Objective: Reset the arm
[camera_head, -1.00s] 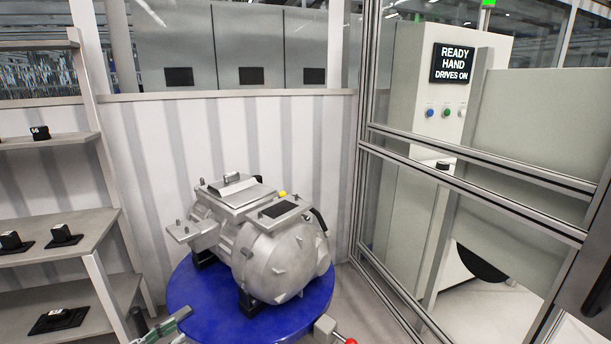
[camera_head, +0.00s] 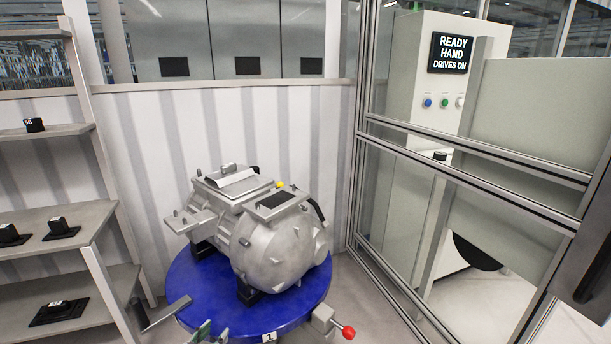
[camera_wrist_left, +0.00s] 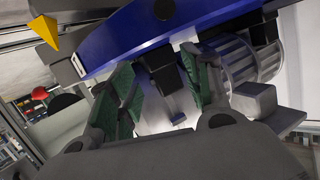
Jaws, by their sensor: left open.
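The silver-grey drive unit (camera_head: 275,255) sits on a round blue turntable (camera_head: 190,290) in the middle of the head view. My left gripper (camera_head: 207,333) shows only as green-padded fingertips at the bottom edge, in front of the turntable's near rim. In the left wrist view my left gripper (camera_wrist_left: 160,85) is open, its green-padded fingers apart, and no object is held between them. The blue turntable (camera_wrist_left: 140,38) and part of the silver unit (camera_wrist_left: 238,60) show beyond the fingers. My right gripper is in neither view.
A shelf rack (camera_head: 60,220) with small black items stands at the left. A red-knobbed lever (camera_head: 348,332) sticks out at the turntable's right front. A metal-framed glass partition (camera_head: 400,210) stands at the right, with a READY HAND DRIVES ON panel (camera_head: 449,53) behind it.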

